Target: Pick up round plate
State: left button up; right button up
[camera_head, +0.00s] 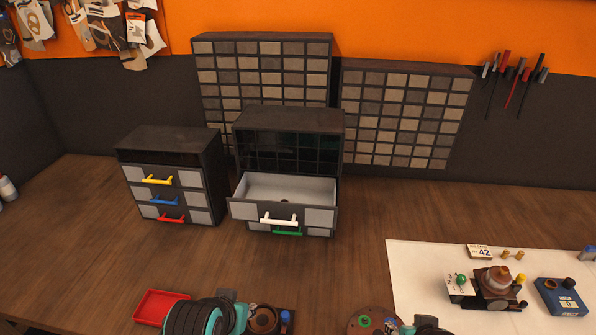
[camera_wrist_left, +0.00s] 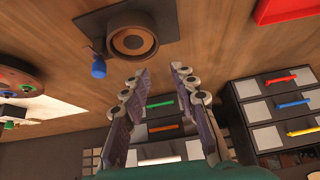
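The round plate (camera_head: 372,324) is a brownish disc with small green and red parts on it. It lies at the bottom edge of the head view, partly cut off, just left of the white board. In the left wrist view a brown disc (camera_wrist_left: 20,78), apparently the same plate, is cut off at the left edge. My left gripper (camera_wrist_left: 160,72) is open, with nothing between its fingertips, and is apart from the plate. In the head view only its teal and black rear part shows. A teal piece of my right arm shows right of the plate; its fingers are hidden.
A dark round holder (camera_head: 264,320) with a blue-capped item (camera_head: 285,317) and a red tray (camera_head: 160,306) are near the front. A drawer cabinet (camera_head: 288,150) has one drawer pulled out; another cabinet (camera_head: 172,140) stands left. The white board (camera_head: 420,270) holds several small items.

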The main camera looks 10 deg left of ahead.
pick_arm(q)
jog(key=w+d+r+m+g+h+p, duration=0.1)
jog(key=w+r+m+g+h+p, duration=0.25)
jog(key=w+r+m+p, duration=1.1)
jog(key=w+r+g+p, duration=0.2)
jog(key=w+p, duration=0.6)
jog(key=w, duration=0.4)
jog(key=shift+n+h, duration=0.25)
jog(key=x, duration=0.4)
jog(key=d+p+x, duration=0.1)
jog(key=x, duration=0.2)
jog(key=shift+s+d+f, duration=0.15)
jog(key=shift+s, duration=0.05)
grip_shut()
